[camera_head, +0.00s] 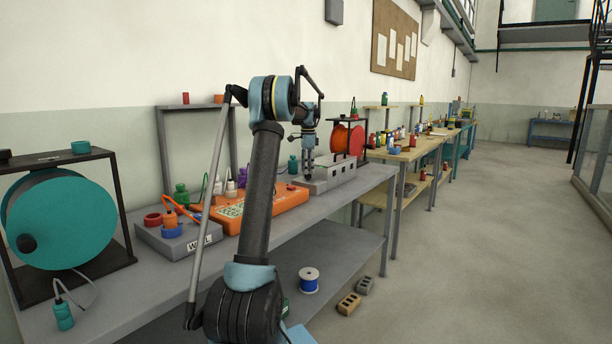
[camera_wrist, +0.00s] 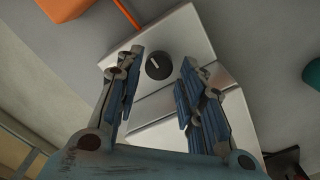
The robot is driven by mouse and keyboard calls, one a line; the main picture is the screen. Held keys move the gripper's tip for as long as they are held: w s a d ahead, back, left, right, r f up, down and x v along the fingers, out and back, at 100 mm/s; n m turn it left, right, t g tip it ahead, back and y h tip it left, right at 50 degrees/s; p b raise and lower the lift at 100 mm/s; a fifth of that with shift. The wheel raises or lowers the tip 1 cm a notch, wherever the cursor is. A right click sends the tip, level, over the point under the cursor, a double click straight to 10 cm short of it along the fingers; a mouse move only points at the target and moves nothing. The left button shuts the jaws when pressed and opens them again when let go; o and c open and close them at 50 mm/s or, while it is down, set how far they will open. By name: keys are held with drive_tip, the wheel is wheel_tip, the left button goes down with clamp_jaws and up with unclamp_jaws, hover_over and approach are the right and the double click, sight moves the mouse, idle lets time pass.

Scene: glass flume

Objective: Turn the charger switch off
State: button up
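A light grey box (camera_head: 338,172) stands on the bench at its far end; I take it to be the charger, though no label is readable. In the wrist view the box (camera_wrist: 185,35) carries a round black knob (camera_wrist: 158,66) with a pale pointer mark. This knob looks like the switch; its setting cannot be read. My gripper (camera_head: 309,178) points down over the box. In the wrist view my gripper (camera_wrist: 161,62) is open and empty, its blue-padded fingers on either side of the knob and apart from it. The knob is hidden in the head view.
An orange device (camera_head: 285,200) sits left of the box, and an orange cord (camera_wrist: 128,12) runs near the box. A red reel (camera_head: 347,140) stands behind. A teal reel (camera_head: 60,220) is at the left. The floor to the right is clear.

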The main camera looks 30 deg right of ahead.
sight(308, 176)
drive_tip(key=shift+f, duration=1.3)
drive_tip(key=c, duration=0.8)
drive_tip(key=shift+n, duration=0.4)
drive_tip(key=n, duration=0.3)
drive_tip(key=shift+n, duration=0.3)
drive_tip(key=n, duration=0.4)
drive_tip(key=shift+n, duration=0.3)
drive_tip(key=n, duration=0.4)
drive_tip(key=shift+s+n, duration=0.1)
drive_tip(key=shift+n, duration=2.4)
